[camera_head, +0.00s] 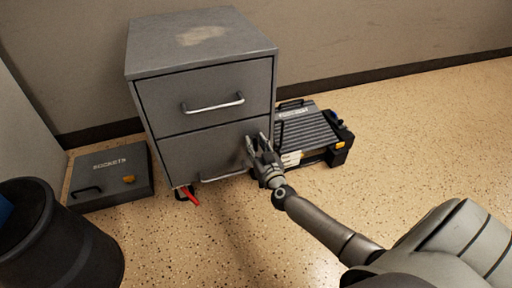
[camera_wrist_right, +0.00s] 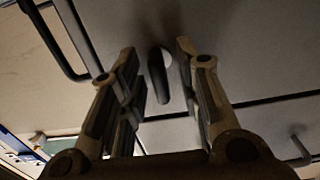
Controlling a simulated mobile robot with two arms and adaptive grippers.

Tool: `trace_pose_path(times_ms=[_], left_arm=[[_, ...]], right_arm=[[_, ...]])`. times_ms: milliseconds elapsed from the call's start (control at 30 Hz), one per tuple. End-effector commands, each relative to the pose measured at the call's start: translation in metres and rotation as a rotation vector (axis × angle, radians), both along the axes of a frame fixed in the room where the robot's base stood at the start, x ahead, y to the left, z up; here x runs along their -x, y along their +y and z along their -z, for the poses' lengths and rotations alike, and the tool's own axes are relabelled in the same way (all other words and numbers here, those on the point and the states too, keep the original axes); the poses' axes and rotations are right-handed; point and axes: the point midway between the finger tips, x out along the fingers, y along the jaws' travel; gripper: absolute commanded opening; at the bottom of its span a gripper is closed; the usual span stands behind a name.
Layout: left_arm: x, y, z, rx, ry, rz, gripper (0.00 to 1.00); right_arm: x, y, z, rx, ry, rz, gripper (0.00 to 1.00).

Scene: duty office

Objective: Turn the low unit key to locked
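The low unit is a grey two-drawer cabinet (camera_head: 205,85) against the wall, with both drawers shut. My right gripper (camera_head: 257,140) is at the right side of its lower drawer front, fingers pointing at it. In the right wrist view, the gripper (camera_wrist_right: 160,65) is open, its two fingers apart. A dark, narrow upright piece with a pale, shiny side, which looks like the key (camera_wrist_right: 157,75), is between the fingers, with gaps on both sides. The key cannot be made out in the head view. My left gripper is not in view.
Bar handles are on the upper drawer (camera_head: 213,105) and lower drawer. A red strip (camera_head: 190,196) sticks out at the cabinet's bottom left. A flat dark case (camera_head: 110,187) lies left, a ribbed black case (camera_head: 308,130) right. A dark bin (camera_head: 55,245) stands front left.

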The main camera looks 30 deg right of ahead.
Motion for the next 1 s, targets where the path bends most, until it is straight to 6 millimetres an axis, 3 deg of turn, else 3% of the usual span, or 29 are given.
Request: trace_pose_path(times_ms=[267,533,1000], left_arm=[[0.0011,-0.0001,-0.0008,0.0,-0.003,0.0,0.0],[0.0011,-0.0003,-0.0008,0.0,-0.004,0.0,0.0],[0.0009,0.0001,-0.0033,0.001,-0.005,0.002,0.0]], right_arm=[[-0.0018,-0.0004,-0.0005,0.0,0.0,0.0,0.31],[-0.0016,-0.0004,-0.0003,0.0,0.0,0.0,0.0],[-0.0014,-0.0003,-0.0005,-0.062,-0.013,0.0,0.0]])
